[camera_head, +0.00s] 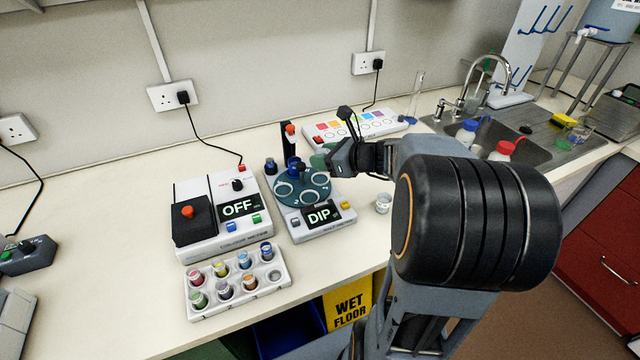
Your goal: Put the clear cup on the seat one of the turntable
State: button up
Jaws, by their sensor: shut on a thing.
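The turntable (318,190) is a dark teal disc with pale ringed seats, on a white unit whose display reads DIP. I cannot read seat numbers. A small clear, whitish cup (383,203) stands upright on the bench to the right of that unit. My gripper (332,158) is at the back right edge of the turntable, pointing left. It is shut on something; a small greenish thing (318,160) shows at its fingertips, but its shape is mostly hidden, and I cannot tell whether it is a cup. A blue piece (292,162) stands at the back of the disc.
A white unit reading OFF (238,208) stands left of the turntable. In front of it is a white rack (205,312) with several coloured cups. A panel with coloured spots (345,128) lies behind. The sink (540,150) is at the right.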

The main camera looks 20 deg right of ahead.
jog(key=s+d, duration=0.3)
jog(key=s, duration=0.1)
jog(key=shift+n+g+y, duration=0.4)
jog(key=shift+n+y, duration=0.1)
jog(key=w+f, duration=0.3)
jog(key=w, duration=0.1)
jog(key=w+f, duration=0.2)
jog(key=w, duration=0.2)
jog(key=w+f, duration=0.3)
jog(key=w, duration=0.1)
jog(key=shift+w+f, duration=0.3)
jog(key=shift+w, duration=0.1)
jog(key=shift+w+d+f+p, duration=0.1)
jog(key=shift+w+f+p, duration=0.1)
jog(key=shift+f, duration=0.55)
jog(key=shift+w+f+p, duration=0.1)
jog(key=shift+w+f, duration=0.05)
jog(key=shift+f, duration=1)
jog(key=shift+f, duration=0.15)
jog(key=o, duration=0.9)
